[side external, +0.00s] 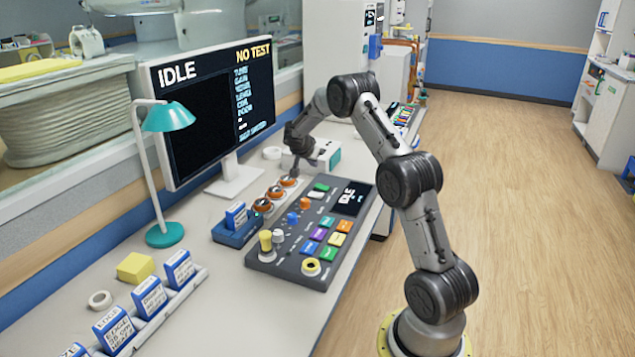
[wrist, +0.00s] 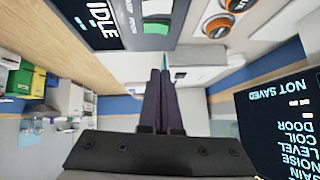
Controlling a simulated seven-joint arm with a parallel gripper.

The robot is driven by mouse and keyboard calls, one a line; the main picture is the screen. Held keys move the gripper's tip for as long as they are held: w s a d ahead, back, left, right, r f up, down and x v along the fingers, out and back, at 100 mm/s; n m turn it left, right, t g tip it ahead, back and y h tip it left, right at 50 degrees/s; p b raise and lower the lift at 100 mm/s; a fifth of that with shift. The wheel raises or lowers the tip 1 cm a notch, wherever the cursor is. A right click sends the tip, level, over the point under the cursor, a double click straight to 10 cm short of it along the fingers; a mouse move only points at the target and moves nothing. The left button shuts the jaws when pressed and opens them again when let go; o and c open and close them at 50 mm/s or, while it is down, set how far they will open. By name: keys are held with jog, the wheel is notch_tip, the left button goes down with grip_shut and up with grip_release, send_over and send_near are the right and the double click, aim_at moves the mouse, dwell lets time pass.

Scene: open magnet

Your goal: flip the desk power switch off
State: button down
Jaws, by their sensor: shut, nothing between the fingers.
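I cannot pick out the desk power switch for certain. A small white box with a teal side (side external: 326,155) stands on the desk beside my gripper (side external: 297,166) and may carry it. My gripper is low over the desk, beyond the control panel's far end, with its fingers closed together and empty. In the wrist view the two dark fingers (wrist: 164,74) lie side by side, and a white surface (wrist: 195,72) with a bit of teal shows behind their tips. Whether they touch it I cannot tell.
The control panel (side external: 290,252) has coloured buttons and a display reading IDLE. Orange-ringed knobs (side external: 275,192) stand beside it. A large monitor (side external: 205,105) reading IDLE and NO TEST stands behind. A teal lamp (side external: 168,118) and blue-and-white boxes (side external: 150,298) are at left.

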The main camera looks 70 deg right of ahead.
send_over(320, 185)
jog(key=a, duration=0.2)
jog(key=f, duration=0.7)
jog(key=shift+s+a+f, duration=0.1)
jog(key=shift+s+a, duration=0.05)
jog(key=shift+s, duration=0.15)
jog(key=shift+w+f, duration=0.2)
jog(key=shift+f, duration=0.95)
jog(key=shift+w+f, duration=0.1)
jog(key=shift+f, duration=0.6)
jog(key=shift+w+f, duration=0.15)
jog(key=shift+f, duration=0.15)
jog(key=shift+a, duration=0.1)
jog(key=shift+s, duration=0.2)
